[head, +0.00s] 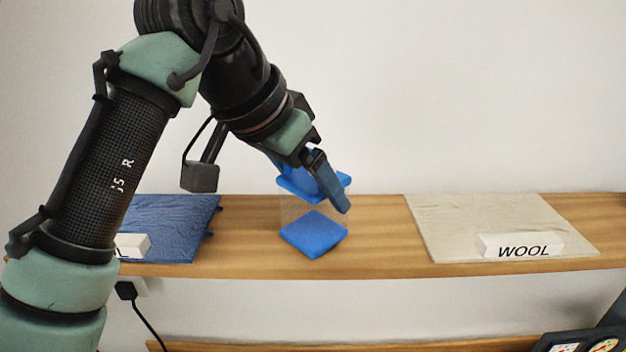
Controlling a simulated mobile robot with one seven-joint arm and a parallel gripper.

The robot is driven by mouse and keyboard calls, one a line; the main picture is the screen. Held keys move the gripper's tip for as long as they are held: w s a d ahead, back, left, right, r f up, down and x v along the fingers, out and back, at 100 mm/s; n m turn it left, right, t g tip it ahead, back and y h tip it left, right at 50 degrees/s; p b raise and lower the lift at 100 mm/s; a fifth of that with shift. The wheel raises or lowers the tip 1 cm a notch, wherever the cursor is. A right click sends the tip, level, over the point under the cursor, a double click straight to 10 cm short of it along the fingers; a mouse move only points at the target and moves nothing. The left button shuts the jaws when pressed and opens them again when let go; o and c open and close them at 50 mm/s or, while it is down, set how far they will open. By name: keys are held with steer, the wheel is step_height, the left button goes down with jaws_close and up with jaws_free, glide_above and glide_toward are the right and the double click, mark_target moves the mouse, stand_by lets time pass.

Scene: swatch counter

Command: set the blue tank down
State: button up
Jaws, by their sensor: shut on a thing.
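The blue tank (314,235) has a blue base, a blue upper part and clear walls between them. It is in the middle of the head view, in front of or over the wooden counter (375,235). My gripper (327,184) comes down from the upper left and is shut on the tank's upper part. One finger shows in front of the blue; the other is hidden. The tank looks close to the counter, but I cannot tell whether its base touches the wood.
A blue cloth swatch (175,222) lies at left, partly behind my arm, with a partly hidden white label block (135,246). A cream swatch (450,220) lies at right under a white WOOL block (521,246). Bare wood flanks the tank. Dials (603,345) sit at lower right.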

steer(key=o, duration=1.5)
steer(key=shift+c, duration=0.2)
steer(key=b+v, duration=0.2)
steer(key=v, duration=1)
steer(key=w+d+r+n+t+h, duration=0.1)
steer(key=w+d+r+t+h, duration=0.15)
steer(key=d+t, duration=0.3)
steer(key=w+d+r+t+h, duration=0.2)
steer(key=w+d+t, duration=0.2)
steer(key=d+t, duration=0.15)
steer(key=s+a+r+n+t+y, duration=0.3)
steer(key=s+t, duration=0.3)
steer(key=s, duration=0.2)
steer(key=s+a+r+n+t+y, duration=0.3)
steer(key=s+r+n+t+y, duration=0.1)
steer(key=s, duration=0.4)
steer(key=shift+a+n+t+y, duration=0.2)
steer(key=shift+n+t+y, duration=0.3)
steer(key=shift+t+y, duration=0.5)
